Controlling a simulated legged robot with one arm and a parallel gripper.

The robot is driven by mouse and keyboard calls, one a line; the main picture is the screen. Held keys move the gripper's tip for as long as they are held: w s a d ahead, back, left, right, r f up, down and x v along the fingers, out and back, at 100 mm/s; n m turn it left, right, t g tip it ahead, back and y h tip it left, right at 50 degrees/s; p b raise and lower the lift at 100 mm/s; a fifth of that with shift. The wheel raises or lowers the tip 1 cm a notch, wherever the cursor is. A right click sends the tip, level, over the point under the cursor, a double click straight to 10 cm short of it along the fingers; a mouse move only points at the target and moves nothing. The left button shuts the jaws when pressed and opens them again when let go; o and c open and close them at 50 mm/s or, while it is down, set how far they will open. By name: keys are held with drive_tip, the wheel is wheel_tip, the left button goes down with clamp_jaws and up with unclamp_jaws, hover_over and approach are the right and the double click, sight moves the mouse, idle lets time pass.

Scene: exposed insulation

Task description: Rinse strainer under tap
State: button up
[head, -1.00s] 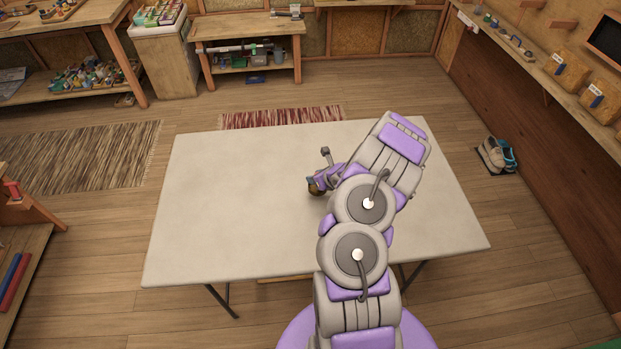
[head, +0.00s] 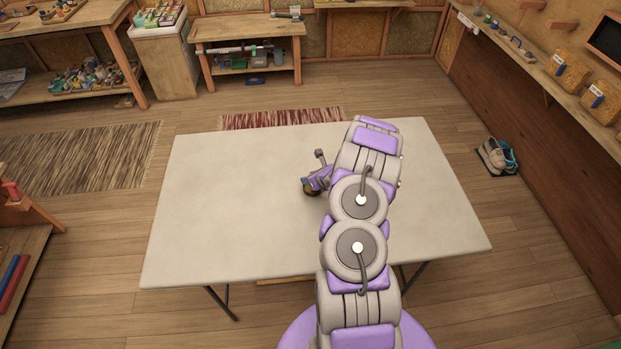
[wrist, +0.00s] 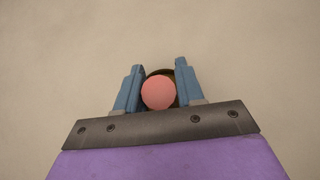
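My gripper (wrist: 159,85) has its two blue fingers on either side of a small round object with a pink top (wrist: 159,93) and a dark, olive-brown rim behind it. The fingers sit close against its sides and appear shut on it. In the head view the object (head: 312,190) is a small brownish shape at the end of my gripper (head: 313,183), over the middle of the pale table (head: 220,220). I cannot tell its height above the table. I cannot make out a strainer mesh, and I see no tap.
The tabletop around my gripper is bare, with free room to the left and right. A striped rug (head: 285,117) lies behind the table. A workbench (head: 245,30) stands at the back, shelves line the right wall, and shoes (head: 497,155) sit on the floor at right.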

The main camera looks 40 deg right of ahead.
drive_tip(key=o, duration=0.4)
drive_tip(key=shift+c, duration=0.2)
drive_tip(key=shift+s, duration=0.1)
